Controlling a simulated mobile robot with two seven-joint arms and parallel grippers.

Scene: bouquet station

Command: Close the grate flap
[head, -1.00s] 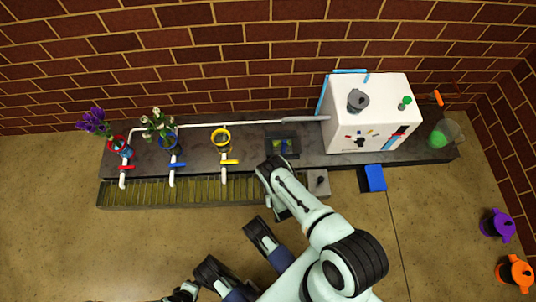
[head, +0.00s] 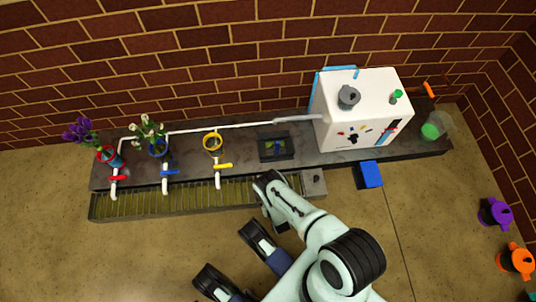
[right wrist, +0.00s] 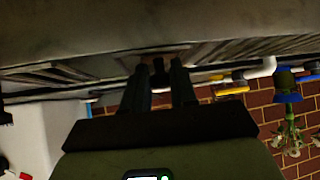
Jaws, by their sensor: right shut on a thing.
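The slatted grate (head: 160,202) runs along the front of the counter. My right gripper (head: 264,184) is at the grate's right end, beside a grey block with a dark knob. In the right wrist view its two fingers (right wrist: 160,85) are shut on a small dark handle (right wrist: 158,72), which appears to be the grate flap's. The flap itself is mostly hidden behind the gripper, and its angle cannot be told. My left gripper is not in view.
Behind the gripper is a dark square tray (head: 276,146). The grey block (head: 314,183) is right of it, then a blue box (head: 369,174). Yellow (head: 222,166), blue (head: 169,172) and red taps (head: 118,178) overhang the grate. A white cabinet (head: 360,110) stands behind.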

